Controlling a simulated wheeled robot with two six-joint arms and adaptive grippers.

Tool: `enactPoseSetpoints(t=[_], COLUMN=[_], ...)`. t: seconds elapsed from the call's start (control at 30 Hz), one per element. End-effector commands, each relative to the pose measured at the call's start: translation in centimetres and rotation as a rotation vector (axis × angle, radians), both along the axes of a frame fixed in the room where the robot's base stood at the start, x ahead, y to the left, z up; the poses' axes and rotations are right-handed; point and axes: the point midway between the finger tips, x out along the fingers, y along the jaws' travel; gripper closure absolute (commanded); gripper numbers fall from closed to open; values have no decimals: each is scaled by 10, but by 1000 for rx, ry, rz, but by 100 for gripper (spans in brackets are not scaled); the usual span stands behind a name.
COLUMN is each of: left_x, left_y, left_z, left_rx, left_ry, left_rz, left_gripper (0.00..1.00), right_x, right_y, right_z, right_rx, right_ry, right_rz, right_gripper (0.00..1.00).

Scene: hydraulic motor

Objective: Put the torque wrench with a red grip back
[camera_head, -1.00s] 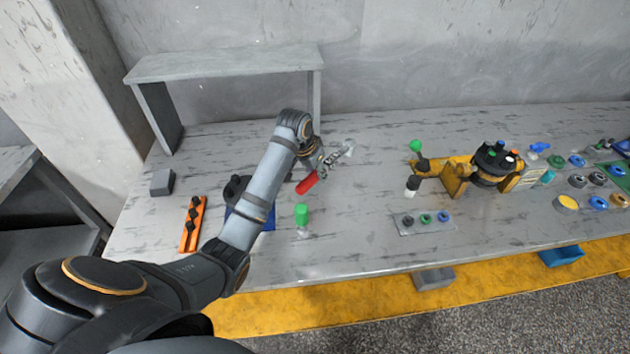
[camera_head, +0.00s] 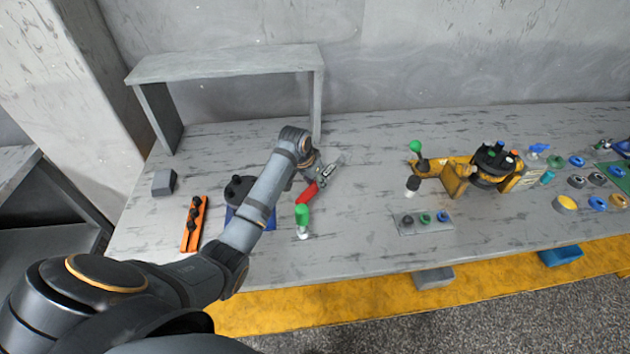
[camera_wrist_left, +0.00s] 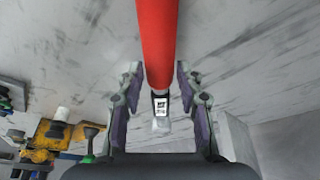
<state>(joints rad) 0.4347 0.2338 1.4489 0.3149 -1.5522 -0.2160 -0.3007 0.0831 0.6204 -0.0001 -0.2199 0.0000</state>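The torque wrench has a red grip (camera_head: 307,193) and a grey metal part. In the head view it lies left of the table's middle, just past my left arm's wrist. My left gripper (camera_head: 322,174) is at the wrench. A metal end with a white label (camera_wrist_left: 160,105) shows between the fingers. Whether the wrench touches the table is unclear. My right gripper is not in view.
A green-topped item (camera_head: 302,215) stands close to the wrench. A blue-based dark part (camera_head: 236,190) and an orange rack (camera_head: 193,225) are left. A grey shelf (camera_head: 220,64) stands behind. A yellow motor fixture (camera_head: 455,180) is right; the table between is mostly clear.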

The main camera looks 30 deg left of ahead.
Motion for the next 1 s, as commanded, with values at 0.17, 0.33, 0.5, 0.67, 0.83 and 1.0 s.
enactPoseSetpoints(t=[0.17, 0.33, 0.5, 0.67, 0.83, 1.0], left_x=[0, 0, -4, -17, -30, -37], left_y=[0, 0, 2, 6, 8, 10], left_z=[0, 1, 18, 55, 91, 111], left_rx=[0, 0, 1, 2, 3, 0], left_ry=[0, -1, -4, -6, -5, -2], left_rz=[0, 0, 0, -1, -1, 0], left_gripper=[49, 49, 49, 49, 49, 49], right_x=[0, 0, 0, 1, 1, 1], right_y=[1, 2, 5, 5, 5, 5], right_z=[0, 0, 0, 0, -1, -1], right_rx=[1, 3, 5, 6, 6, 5], right_ry=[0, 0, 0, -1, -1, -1], right_rz=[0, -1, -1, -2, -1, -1], right_gripper=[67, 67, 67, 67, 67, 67])
